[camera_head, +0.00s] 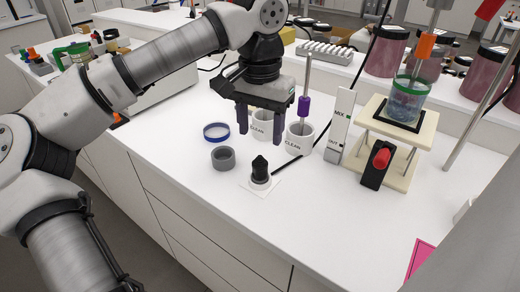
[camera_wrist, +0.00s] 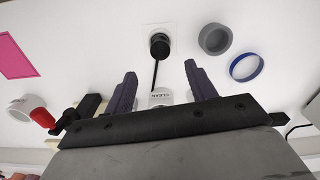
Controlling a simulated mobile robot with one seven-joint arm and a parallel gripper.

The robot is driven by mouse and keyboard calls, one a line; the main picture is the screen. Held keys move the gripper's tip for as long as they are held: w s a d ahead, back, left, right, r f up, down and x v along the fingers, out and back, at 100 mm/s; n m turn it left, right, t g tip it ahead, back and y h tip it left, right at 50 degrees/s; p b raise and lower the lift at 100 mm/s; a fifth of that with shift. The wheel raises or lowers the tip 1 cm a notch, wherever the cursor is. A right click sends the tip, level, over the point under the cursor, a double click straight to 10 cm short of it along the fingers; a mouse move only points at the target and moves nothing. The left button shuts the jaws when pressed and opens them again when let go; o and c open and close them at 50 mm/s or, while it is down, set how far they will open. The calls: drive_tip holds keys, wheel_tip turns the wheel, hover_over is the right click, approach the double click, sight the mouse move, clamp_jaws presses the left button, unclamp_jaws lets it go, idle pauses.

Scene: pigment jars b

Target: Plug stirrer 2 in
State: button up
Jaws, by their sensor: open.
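A black plug-like piece (camera_head: 260,172) stands upright on a small white square plate (camera_head: 273,187) on the bench. A thin black cable (camera_head: 287,166) runs from it towards the cups. It also shows in the wrist view (camera_wrist: 160,46), where I cannot tell whether it is seated in a socket. A stirrer with a purple collar (camera_head: 304,107) stands in a white CLEAN cup. Another stirrer with an orange collar (camera_head: 426,46) reaches into a green-rimmed beaker (camera_head: 407,103). No stirrer number is legible. My gripper (camera_head: 260,143) is open and empty, behind the plug piece, fingers pointing down in front of a CLEAN cup.
A grey ring (camera_head: 223,158) and blue ring (camera_head: 216,132) lie left of the plug piece. CLEAN cups (camera_head: 299,139) stand close behind. A MIX/OUT stand (camera_head: 340,126) and a stand with a red knob (camera_head: 382,158) are at the right. The front bench is clear.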

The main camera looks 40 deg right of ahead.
wheel_tip(320, 180, up, 5)
drive_tip(key=shift+r, duration=0.1)
idle(0.6)
